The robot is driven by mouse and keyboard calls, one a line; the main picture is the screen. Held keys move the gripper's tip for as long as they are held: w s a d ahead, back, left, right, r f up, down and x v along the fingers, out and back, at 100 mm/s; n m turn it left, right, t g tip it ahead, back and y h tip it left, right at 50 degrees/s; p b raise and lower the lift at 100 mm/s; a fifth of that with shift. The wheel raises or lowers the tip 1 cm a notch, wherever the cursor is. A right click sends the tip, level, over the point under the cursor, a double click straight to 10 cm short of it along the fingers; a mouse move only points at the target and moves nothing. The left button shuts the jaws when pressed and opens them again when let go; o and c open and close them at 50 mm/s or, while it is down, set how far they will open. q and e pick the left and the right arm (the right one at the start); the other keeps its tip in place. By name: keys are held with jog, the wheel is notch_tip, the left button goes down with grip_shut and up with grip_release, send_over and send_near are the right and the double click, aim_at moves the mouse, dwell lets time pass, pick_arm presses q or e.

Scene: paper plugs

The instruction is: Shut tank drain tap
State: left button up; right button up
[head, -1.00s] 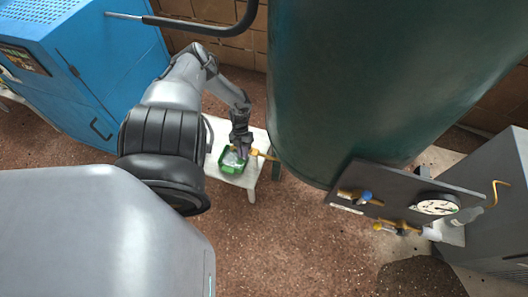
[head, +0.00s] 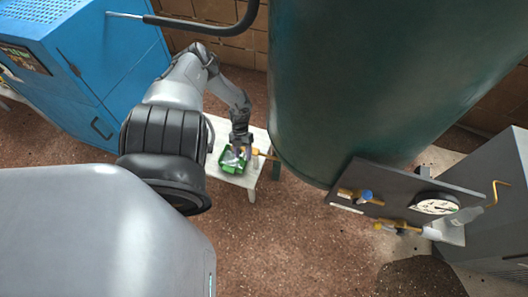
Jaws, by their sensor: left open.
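The large dark green tank (head: 375,80) fills the upper right of the head view. A small brass drain tap (head: 262,154) sticks out from its lower left side, over a white bench. My left gripper (head: 238,151) is at the left end of this tap, above a green tray. It is open; whether the fingers touch the tap is too small to tell. The tap's handle is mostly hidden by the gripper. My right gripper does not show.
The green tray (head: 227,167) stands on the white bench (head: 248,180). A dark panel (head: 385,190) with brass valves and a gauge (head: 436,207) is at right. A blue cabinet (head: 90,70) stands at left. The brown floor in front is clear.

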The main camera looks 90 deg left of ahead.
pick_arm(q)
jog(key=p+v, duration=0.4)
jog(key=v, duration=0.6)
jog(key=shift+s+r, duration=0.15)
jog(key=shift+r, duration=0.15)
